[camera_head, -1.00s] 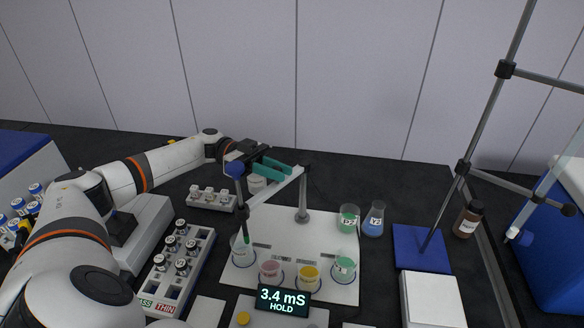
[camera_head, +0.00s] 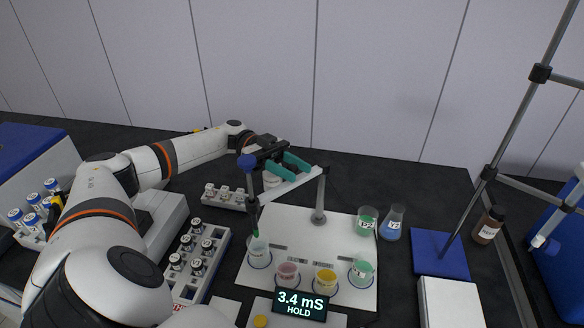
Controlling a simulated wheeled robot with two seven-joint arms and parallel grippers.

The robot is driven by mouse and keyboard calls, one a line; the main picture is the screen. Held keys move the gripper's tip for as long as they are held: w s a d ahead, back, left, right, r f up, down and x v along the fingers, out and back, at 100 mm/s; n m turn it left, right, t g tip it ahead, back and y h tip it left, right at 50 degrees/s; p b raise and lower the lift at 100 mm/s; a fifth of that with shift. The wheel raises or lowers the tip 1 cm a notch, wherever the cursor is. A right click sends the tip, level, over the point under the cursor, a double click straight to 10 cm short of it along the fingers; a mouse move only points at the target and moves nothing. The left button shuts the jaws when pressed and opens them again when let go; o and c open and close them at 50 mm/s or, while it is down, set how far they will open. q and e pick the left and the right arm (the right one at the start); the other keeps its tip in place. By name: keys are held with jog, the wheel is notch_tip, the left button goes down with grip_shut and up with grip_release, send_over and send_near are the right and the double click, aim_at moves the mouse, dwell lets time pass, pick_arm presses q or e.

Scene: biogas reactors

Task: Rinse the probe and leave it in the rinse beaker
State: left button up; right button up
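The probe (camera_head: 253,215) is a slim upright rod with a green lower end, hanging from the pale swing arm (camera_head: 295,184) of a grey post stand (camera_head: 319,200). Its lower end is at the leftmost clear beaker (camera_head: 259,257), at the mouth or inside; I cannot tell how deep. A blue knob (camera_head: 247,161) is above the probe. My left gripper (camera_head: 297,170) has teal fingers with a gap between them, over the swing arm and right of the knob. I see nothing held between them. My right gripper is not in view. The display (camera_head: 300,305) reads 3.4 mS HOLD.
On the white mat (camera_head: 345,229) stand a pink beaker (camera_head: 288,274), a yellow beaker (camera_head: 325,281) and green beakers (camera_head: 361,271) (camera_head: 366,221). A blue flask (camera_head: 392,224) stands right of it. A vial rack (camera_head: 190,262) is left. A retort stand (camera_head: 440,254) and brown bottle (camera_head: 488,226) are right.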

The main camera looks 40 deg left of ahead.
pick_arm(q)
jog(key=a+b, duration=0.7)
jog(key=a, duration=0.5)
jog(key=shift+s, duration=0.3)
